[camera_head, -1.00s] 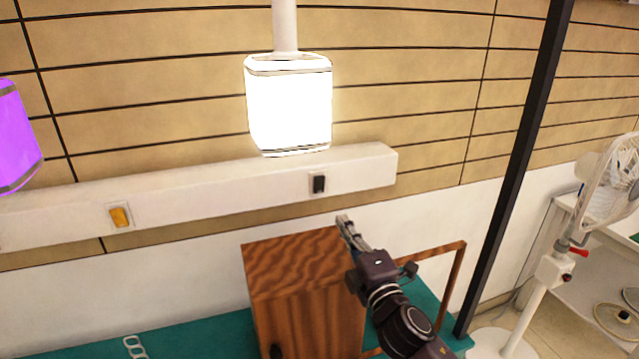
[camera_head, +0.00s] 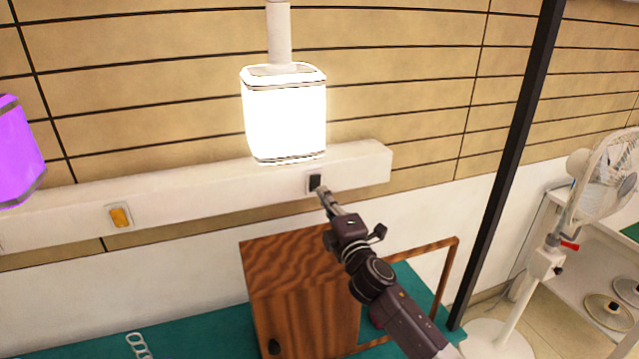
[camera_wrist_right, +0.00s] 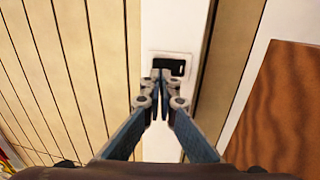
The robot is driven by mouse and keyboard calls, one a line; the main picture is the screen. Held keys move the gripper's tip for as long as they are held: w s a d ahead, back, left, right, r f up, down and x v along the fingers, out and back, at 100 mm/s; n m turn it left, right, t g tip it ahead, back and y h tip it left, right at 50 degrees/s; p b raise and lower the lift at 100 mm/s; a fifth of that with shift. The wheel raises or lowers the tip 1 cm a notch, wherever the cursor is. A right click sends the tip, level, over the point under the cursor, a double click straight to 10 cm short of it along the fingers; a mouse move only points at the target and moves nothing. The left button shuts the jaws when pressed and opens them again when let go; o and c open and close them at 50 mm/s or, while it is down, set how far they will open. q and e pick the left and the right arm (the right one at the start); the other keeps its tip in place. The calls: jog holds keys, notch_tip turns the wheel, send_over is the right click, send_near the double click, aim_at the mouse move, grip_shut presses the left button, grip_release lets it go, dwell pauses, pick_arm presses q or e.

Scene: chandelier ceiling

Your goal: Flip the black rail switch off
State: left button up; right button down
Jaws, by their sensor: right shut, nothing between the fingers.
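The black rail switch (camera_head: 315,181) sits in a pale plate near the right end of the white wall rail (camera_head: 220,185). My right gripper (camera_head: 322,191) is shut and empty, its fingertips right at the lower edge of the switch. In the right wrist view the black switch (camera_wrist_right: 176,67) shows just beyond the closed fingertips (camera_wrist_right: 161,72), which cover part of it. I cannot tell whether they touch it. The white lamp (camera_head: 285,115) above the switch glows brightly. My left gripper is not in view.
An orange switch (camera_head: 120,217) is on the rail to the left, with a purple lamp (camera_head: 17,150) above it. A wooden cabinet (camera_head: 300,290) stands on the green surface below my right arm. A dark post (camera_head: 505,170) and a white fan (camera_head: 605,175) are at right.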

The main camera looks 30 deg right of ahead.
aim_at(316, 179)
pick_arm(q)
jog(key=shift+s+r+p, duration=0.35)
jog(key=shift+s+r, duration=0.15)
pick_arm(e)
jog(key=shift+x, duration=1.85)
jog(key=shift+w+r, duration=0.2)
jog(key=shift+w, duration=0.15)
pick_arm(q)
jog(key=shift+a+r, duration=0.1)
pick_arm(e)
jog(key=shift+s, duration=0.1)
